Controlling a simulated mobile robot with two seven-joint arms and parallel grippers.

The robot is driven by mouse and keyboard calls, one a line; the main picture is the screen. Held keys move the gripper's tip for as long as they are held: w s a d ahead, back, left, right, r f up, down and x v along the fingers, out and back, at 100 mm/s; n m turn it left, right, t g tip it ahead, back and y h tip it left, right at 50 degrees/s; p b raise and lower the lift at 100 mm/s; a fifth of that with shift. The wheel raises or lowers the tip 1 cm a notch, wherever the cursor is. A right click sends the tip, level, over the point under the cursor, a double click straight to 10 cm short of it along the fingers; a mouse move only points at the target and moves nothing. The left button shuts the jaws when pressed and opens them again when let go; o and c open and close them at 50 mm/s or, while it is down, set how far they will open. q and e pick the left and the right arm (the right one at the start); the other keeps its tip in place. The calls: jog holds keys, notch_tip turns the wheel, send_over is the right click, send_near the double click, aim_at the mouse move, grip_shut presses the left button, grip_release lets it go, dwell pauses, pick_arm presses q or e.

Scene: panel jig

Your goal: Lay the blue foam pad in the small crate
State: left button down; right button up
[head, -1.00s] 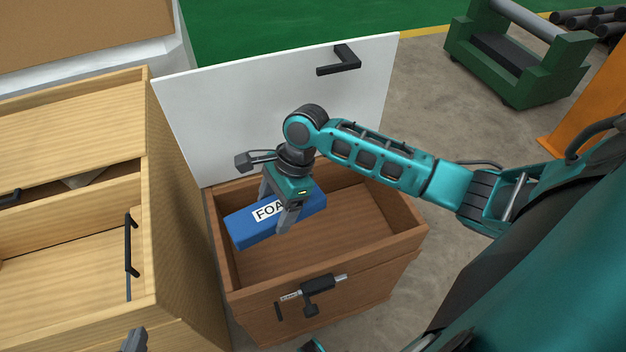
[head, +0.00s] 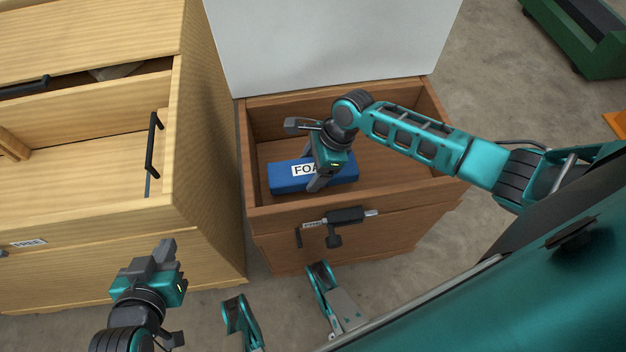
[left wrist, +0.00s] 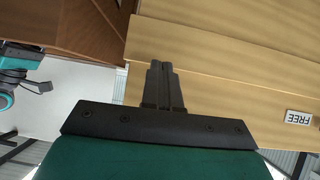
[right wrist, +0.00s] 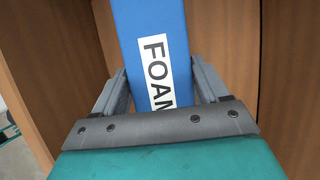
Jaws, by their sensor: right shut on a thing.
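The blue foam pad (head: 288,177) has a white label reading FOAM. My right gripper (head: 318,182) is shut across the pad inside the small brown wooden crate (head: 352,207). In the right wrist view the pad (right wrist: 150,25) lies between both fingers (right wrist: 158,88), with the crate's walls around it. The pad is low in the crate; I cannot tell whether its underside touches the floor. My left gripper (head: 166,248) is empty in front of the pale wooden cabinet. In the left wrist view its two fingers (left wrist: 160,85) are together.
The pale cabinet (head: 205,190) with black handles and a FREE label stands left of the crate. The crate's white lid (head: 330,45) stands raised behind it. A latch (head: 338,218) is on the crate's front. A green stand (head: 585,35) is at the far right.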

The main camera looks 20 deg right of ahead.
notch_tip(320, 180, down, 4)
jog(key=shift+f+b, duration=0.15)
jog(key=shift+b, duration=0.95)
jog(key=shift+f, duration=0.2)
pick_arm(q)
jog(key=shift+w+d+f, duration=0.3)
jog(key=shift+d+f, duration=0.05)
pick_arm(e)
jog(key=shift+r, duration=0.1)
jog(key=o, duration=0.6)
pick_arm(q)
jog(key=shift+f, duration=0.15)
pick_arm(e)
jog(key=o, duration=0.4)
jog(key=shift+o, duration=0.2)
jog(key=p+v, duration=0.5)
jog(key=v, duration=0.6)
pick_arm(q)
jog(key=shift+s+a+r, duration=0.15)
jog(key=shift+a+r, duration=0.05)
jog(key=shift+r, duration=0.85)
jog(key=shift+s+a+r, duration=0.15)
jog(key=shift+a+r, duration=0.05)
jog(key=shift+r, duration=0.85)
pick_arm(e)
jog(key=shift+d+r, duration=0.2)
jog(key=shift+r, duration=0.3)
